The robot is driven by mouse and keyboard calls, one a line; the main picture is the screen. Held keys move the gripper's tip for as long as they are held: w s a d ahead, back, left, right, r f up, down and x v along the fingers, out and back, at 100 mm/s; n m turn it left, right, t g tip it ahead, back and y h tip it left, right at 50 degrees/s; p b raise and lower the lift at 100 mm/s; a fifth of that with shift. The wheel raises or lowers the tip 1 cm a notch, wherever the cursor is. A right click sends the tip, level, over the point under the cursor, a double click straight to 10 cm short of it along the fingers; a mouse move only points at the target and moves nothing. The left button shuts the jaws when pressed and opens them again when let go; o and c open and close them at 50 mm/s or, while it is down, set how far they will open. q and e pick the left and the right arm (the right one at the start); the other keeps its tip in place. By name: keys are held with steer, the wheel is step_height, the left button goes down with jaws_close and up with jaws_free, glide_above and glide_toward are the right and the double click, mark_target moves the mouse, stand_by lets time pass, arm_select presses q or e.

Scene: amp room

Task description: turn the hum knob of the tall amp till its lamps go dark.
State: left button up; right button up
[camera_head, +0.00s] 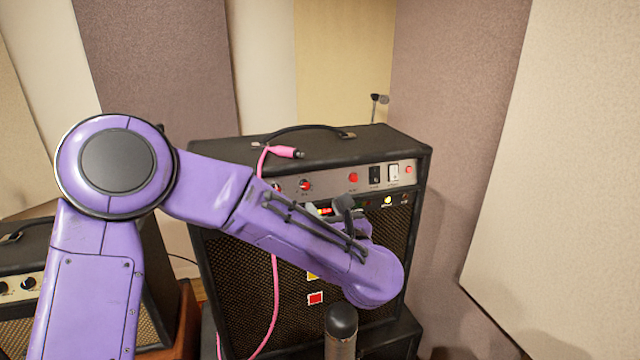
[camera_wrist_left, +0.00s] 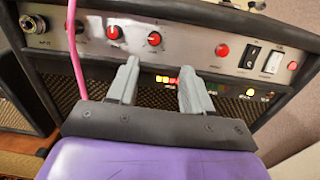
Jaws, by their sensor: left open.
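The tall amp (camera_head: 340,150) stands ahead with its front control panel toward me. Its panel carries small knobs with red caps; two (camera_wrist_left: 113,32) (camera_wrist_left: 154,38) show above my fingers in the left wrist view. I cannot read which is the hum knob. A row of lamps (camera_wrist_left: 167,79) glows orange and red below the knobs, and a yellow lamp (camera_wrist_left: 250,92) is lit farther right. My left gripper (camera_wrist_left: 158,70) is open and empty, its two grey fingers apart just below and in front of the panel. In the head view my wrist mostly hides the fingers. My right gripper is out of view.
A pink cable (camera_head: 274,250) hangs down the amp's front from a plug (camera_head: 286,152) on its top, left of my fingers. Black and white switches (camera_head: 384,174) sit at the panel's right. A microphone (camera_head: 341,322) stands in front. A smaller amp (camera_head: 22,290) is at left.

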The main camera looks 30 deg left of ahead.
mark_target(306, 187)
arm_select(q)
steer(key=p+x, duration=0.1)
steer(key=x, duration=0.2)
steer(key=p+x, duration=0.1)
steer(key=x, duration=0.2)
steer(key=p+x, duration=0.2)
steer(key=x, duration=0.1)
steer(key=shift+s+a+r, duration=0.15)
steer(key=shift+s+a, duration=0.1)
steer(key=shift+a, duration=0.1)
steer(key=shift+s, duration=0.1)
steer(key=shift+s+r, duration=0.1)
jaws_close()
steer(key=shift+f+m+b, duration=0.2)
steer(key=shift+m+b, duration=0.2)
steer(key=shift+b, duration=0.05)
steer(key=shift+m+b, duration=0.5)
steer(key=shift+m, duration=0.3)
steer(key=shift+m+t+h, duration=0.3)
steer(key=shift+m, duration=0.4)
steer(key=shift+r+m, duration=0.15)
steer(key=shift+m, duration=0.55)
